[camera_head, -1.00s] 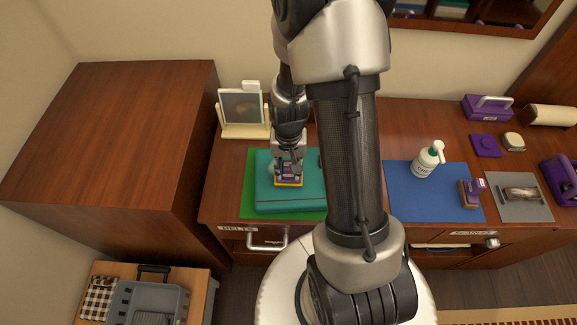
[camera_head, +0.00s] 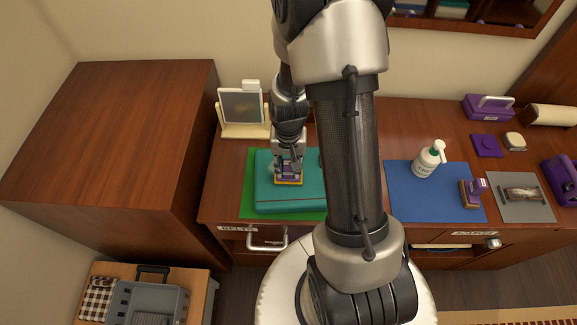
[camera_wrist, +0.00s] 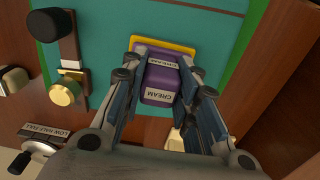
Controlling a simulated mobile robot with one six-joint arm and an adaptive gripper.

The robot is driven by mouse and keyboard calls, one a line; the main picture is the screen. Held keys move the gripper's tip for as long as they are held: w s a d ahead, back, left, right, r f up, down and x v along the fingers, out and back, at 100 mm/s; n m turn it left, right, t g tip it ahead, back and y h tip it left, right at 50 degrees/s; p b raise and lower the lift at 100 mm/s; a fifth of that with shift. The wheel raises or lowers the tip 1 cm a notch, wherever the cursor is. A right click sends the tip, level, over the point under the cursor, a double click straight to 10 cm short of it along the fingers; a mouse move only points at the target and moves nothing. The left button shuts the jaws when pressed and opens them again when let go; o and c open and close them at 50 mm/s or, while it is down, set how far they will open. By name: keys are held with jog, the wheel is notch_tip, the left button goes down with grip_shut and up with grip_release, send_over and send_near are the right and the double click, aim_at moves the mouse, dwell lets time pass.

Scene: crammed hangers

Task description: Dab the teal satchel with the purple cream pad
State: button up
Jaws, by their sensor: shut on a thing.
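The teal satchel (camera_head: 265,195) lies flat on a green mat (camera_head: 247,205) at the left part of the counter. My gripper (camera_head: 288,174) is over the satchel and shut on the purple cream pad (camera_wrist: 161,82), whose label reads "CREAM". The pad has a yellow base edge (camera_wrist: 142,42), seen at the satchel's upper face. In the wrist view the teal satchel (camera_wrist: 120,62) spreads behind the pad. The pad's underside is hidden, so I cannot tell for certain whether it touches the satchel.
A grey mat (camera_head: 533,208) lies beyond. My arm hides the counter's middle.

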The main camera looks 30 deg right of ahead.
jog(key=shift+s+a+f, duration=0.1)
jog(key=shift+s+a, duration=0.35)
jog(key=shift+s, duration=0.35)
jog(key=shift+w+d, duration=0.1)
jog(key=shift+w, duration=0.05)
jog(key=shift+w+d, duration=0.35)
jog(key=shift+w, duration=0.3)
jog(key=shift+s+a, duration=0.1)
jog(key=shift+s, duration=0.05)
jog(key=shift+s+a, duration=0.3)
jog(key=shift+s, duration=0.2)
jog(key=shift+w+d, duration=0.1)
jog(key=shift+w+d, duration=0.3)
jog(key=shift+w, duration=0.2)
